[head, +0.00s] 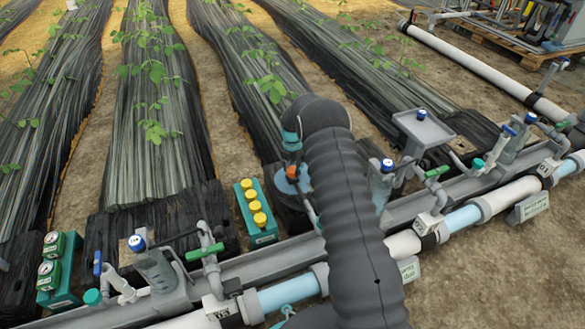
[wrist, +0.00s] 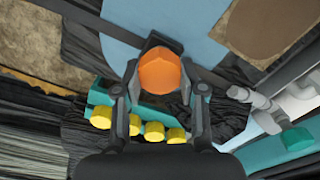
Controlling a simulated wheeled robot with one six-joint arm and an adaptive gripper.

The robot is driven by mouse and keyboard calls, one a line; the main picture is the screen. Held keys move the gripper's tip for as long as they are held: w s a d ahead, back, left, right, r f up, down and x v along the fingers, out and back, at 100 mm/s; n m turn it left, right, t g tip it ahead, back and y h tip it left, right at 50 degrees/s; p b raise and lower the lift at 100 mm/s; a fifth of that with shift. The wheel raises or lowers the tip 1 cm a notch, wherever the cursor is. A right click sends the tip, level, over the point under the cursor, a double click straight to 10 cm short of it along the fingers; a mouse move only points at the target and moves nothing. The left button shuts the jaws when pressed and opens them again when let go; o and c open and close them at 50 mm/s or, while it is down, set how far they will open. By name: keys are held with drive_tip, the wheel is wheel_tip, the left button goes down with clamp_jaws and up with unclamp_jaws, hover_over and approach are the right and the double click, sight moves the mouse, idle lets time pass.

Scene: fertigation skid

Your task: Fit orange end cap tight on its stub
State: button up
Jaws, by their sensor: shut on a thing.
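My gripper (wrist: 160,76) is shut on the orange end cap (wrist: 160,70), which sits between the fingertips in the wrist view. The cap's faceted orange face points toward the wrist camera. In the head view a small bit of orange (head: 292,172) shows just left of my dark arm, which hides most of the gripper. The cap appears held above the skid, beyond the teal rack. I cannot make out its stub in either view; the cap, fingers or arm may hide it.
A teal rack (head: 265,238) with several yellow caps (head: 250,195) stands left of my arm; it also shows below the fingers in the wrist view (wrist: 155,103). Valves with blue knobs (head: 137,243) and green handles (head: 205,252) line the grey rail. Two gauges (head: 51,237) stand far left.

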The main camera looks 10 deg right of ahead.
drive_tip(key=shift+f, duration=0.35)
idle(0.4)
drive_tip(key=o, duration=0.5)
drive_tip(key=shift+f, duration=0.35)
idle(0.4)
drive_tip(key=c, duration=0.4)
drive_tip(key=shift+c, duration=0.2)
drive_tip(key=shift+f+m, duration=0.1)
drive_tip(key=shift+m, duration=1.6)
